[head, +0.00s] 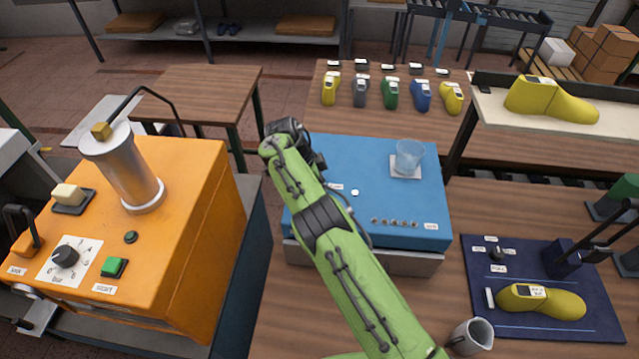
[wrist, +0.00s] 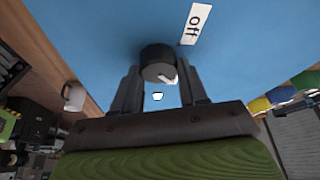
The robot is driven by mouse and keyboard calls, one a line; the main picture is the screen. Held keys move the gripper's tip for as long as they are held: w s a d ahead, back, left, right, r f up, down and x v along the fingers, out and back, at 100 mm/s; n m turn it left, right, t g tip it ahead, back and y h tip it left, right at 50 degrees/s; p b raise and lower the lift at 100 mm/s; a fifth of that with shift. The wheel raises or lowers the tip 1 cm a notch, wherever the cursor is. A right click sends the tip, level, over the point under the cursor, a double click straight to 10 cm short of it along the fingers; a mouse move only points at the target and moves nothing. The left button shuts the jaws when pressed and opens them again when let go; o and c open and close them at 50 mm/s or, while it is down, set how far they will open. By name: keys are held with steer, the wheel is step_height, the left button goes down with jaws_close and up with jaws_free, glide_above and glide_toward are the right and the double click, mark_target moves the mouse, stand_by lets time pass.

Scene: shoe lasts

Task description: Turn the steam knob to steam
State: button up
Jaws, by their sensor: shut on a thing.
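The steam knob (wrist: 157,62) is a dark round knob on the blue top of a machine (head: 372,160). In the wrist view it sits between the fingers of my gripper (wrist: 158,82), which is shut on it. A white pointer mark on the knob faces the lower right of that view, away from the white "off" label (wrist: 195,23). A small white symbol (wrist: 158,96) shows between the fingers. In the head view my gripper (head: 316,162) is over the left part of the blue top, and my arm hides the knob.
A clear glass (head: 409,158) stands on a white pad at the back right of the blue top. A metal pitcher (head: 471,337) stands in front on the wooden table. An orange machine (head: 190,230) is at the left. A blue mat (head: 490,320) with a yellow last (head: 541,301) lies right.

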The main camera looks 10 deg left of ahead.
steer(key=o, duration=1.1)
steer(key=shift+c, duration=0.2)
